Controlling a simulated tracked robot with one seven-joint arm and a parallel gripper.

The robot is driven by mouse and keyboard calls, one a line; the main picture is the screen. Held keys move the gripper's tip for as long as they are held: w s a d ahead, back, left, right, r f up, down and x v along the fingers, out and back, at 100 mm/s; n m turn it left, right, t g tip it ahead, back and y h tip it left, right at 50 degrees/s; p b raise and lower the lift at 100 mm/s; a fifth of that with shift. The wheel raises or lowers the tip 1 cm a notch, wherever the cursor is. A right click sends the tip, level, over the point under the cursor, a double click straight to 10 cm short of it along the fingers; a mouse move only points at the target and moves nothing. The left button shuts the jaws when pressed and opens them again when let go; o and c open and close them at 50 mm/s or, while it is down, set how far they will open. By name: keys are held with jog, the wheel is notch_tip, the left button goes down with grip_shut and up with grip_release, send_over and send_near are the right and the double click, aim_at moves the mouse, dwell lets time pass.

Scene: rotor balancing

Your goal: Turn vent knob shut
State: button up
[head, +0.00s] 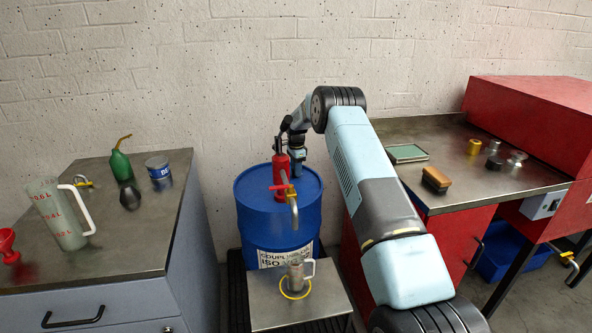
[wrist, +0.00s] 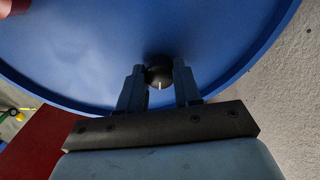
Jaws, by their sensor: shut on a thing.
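The vent knob (wrist: 159,72) is a small dark round knob with a pale pointer line, on the top of the blue drum (head: 257,218). In the wrist view the drum top (wrist: 75,50) fills the background. My gripper (wrist: 159,80) has one finger on each side of the knob and is shut on it. The pale line points toward my gripper's palm. In the head view my gripper (head: 296,163) is over the drum's top, just right of the red pump (head: 281,178). The knob cannot be made out there.
The pump's spout (head: 293,208) hangs over a small metal stand (head: 268,308) with a metal jug (head: 296,275). A left bench (head: 120,240) holds a pitcher (head: 58,212), an oil can (head: 121,160) and a tin (head: 158,170). A right bench (head: 455,150) holds a brush (head: 436,180) and small parts.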

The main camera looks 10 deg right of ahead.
jog(key=c, duration=0.4)
jog(key=shift+n, duration=0.3)
jog(key=n, duration=0.3)
jog(key=shift+w+n, duration=0.1)
jog(key=shift+n, duration=0.3)
jog(key=n, duration=0.3)
jog(key=shift+r+n, duration=0.1)
jog(key=shift+n, duration=0.2)
jog(key=n, duration=0.5)
jog(key=shift+n, duration=2.5)
